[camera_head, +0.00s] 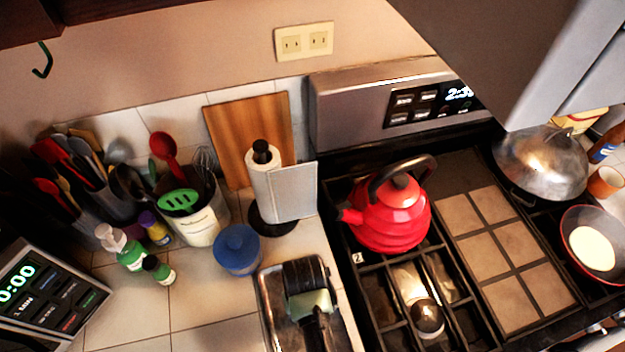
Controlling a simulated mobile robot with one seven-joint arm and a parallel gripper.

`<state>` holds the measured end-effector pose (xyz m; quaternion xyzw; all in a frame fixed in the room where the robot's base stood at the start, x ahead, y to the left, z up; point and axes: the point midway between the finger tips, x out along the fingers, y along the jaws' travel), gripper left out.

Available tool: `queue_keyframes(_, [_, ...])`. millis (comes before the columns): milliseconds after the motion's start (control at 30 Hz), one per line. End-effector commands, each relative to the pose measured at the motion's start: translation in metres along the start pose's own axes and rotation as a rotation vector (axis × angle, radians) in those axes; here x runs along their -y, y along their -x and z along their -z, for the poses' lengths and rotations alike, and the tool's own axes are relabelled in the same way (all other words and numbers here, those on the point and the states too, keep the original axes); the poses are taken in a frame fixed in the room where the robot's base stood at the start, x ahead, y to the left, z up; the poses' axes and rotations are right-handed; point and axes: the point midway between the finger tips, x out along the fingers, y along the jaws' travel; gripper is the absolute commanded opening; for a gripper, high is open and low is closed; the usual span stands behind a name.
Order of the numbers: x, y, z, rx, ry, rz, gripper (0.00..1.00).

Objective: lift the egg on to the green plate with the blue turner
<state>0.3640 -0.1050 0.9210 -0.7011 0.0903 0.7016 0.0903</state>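A pale, cream-coloured round thing (593,248) lies in a dark red-rimmed pan (571,222) at the right edge of the stove. It may be the egg, but no separate yolk can be made out. I cannot pick out a green plate or a blue turner. A green slotted utensil head (179,202) stands in the white utensil crock (203,226) at the left. My gripper cannot be made out in this view.
A red kettle (390,216) stands on the stove, left of a tiled griddle (505,250). A metal dome (541,163) is behind the pan. A blue jar (238,249) and paper-towel holder (270,190) crowd the left counter. A large grey shape (500,45) covers the upper right.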

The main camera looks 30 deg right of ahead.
Motion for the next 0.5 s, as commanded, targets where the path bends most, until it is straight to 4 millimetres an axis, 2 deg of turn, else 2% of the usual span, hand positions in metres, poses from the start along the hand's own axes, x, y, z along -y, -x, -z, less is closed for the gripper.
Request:
queue_keyframes(167, [-0.0001,0.0000,0.0002,0.000,0.000,0.000,0.61])
queue_keyframes(500, [-0.0001,0.0003,0.0003,-0.001,0.000,0.000,0.00])
